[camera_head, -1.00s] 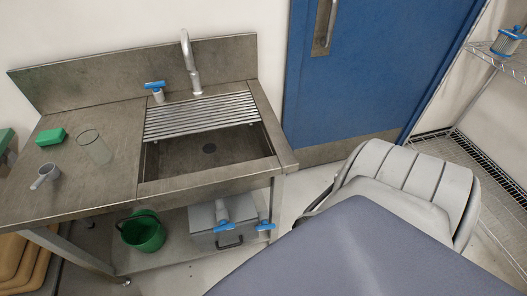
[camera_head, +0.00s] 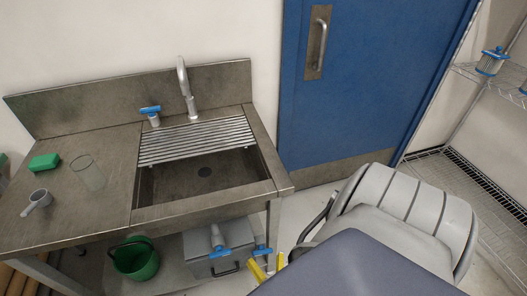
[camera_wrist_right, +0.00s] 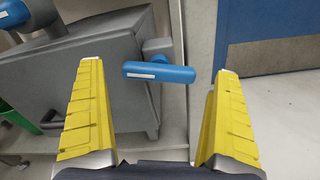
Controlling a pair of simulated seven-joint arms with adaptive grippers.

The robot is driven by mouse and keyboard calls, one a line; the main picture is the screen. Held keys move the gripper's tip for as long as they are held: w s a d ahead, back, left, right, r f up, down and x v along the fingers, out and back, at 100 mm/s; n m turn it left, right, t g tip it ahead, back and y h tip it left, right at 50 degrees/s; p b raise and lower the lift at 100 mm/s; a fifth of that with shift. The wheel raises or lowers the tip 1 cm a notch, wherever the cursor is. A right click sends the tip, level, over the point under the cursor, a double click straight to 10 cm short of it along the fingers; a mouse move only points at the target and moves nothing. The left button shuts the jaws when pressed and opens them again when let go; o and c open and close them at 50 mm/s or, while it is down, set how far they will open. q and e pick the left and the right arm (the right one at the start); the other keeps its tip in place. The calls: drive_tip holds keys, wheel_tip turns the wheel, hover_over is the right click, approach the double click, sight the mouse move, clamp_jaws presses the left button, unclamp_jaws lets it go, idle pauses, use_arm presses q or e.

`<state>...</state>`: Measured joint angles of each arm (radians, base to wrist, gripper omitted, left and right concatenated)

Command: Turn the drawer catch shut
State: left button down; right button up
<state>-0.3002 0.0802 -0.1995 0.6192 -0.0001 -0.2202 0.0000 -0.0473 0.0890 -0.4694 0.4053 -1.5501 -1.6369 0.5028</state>
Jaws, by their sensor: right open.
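The drawer (camera_head: 205,262) is a grey metal box with a dark pull on the low shelf under the sink bench. A catch with a blue bar handle (camera_head: 262,250) sits at its right edge. My right gripper (camera_head: 269,266) has yellow fingers and is open, close to this catch. In the right wrist view its fingers (camera_wrist_right: 158,72) appear on either side of the bar, with no grip on it; I cannot tell the depth gap. My left gripper is out of view.
A second blue-handled fitting (camera_head: 218,246) is left of the catch. A green bucket (camera_head: 136,259) stands left of the drawer. A blue door (camera_head: 370,80) stands behind.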

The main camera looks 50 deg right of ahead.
drive_tip(key=shift+x, duration=1.1)
drive_tip(key=c, duration=1)
drive_tip(key=shift+a+n, duration=0.1)
drive_tip(key=shift+n, duration=1.5)
drive_tip(key=shift+c, duration=0.2)
drive_tip(key=o, duration=1)
drive_tip(key=shift+o, duration=0.2)
